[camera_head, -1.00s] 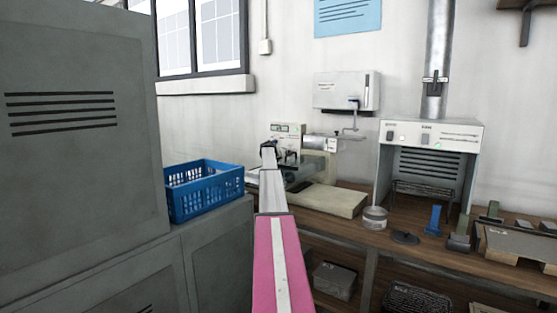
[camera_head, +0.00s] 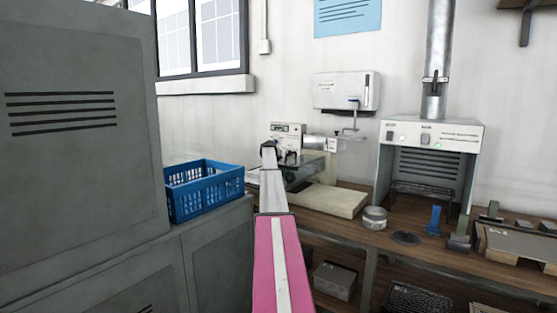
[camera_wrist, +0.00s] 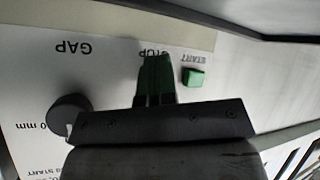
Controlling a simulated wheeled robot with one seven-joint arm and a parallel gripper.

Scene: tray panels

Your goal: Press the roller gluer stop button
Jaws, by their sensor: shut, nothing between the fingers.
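The roller gluer (camera_head: 288,129) stands on the bench against the wall, with its pale front panel partly behind my arm. In the wrist view its panel (camera_wrist: 110,75) appears upside down, with the labels GAP, STOP and START. The green start button (camera_wrist: 193,77) sits beside my fingers. My gripper (camera_wrist: 155,62) is shut and empty, its tips over the panel at the STOP label. The stop button is hidden behind the fingers, and I cannot tell whether they touch it. My gripper also shows small in the head view (camera_head: 290,157).
A dark round knob (camera_wrist: 70,115) sits on the panel below GAP. A blue crate (camera_head: 204,190) stands on the grey cabinet at left. A round tin (camera_head: 374,218) and a fume hood (camera_head: 432,132) are on the bench to the right.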

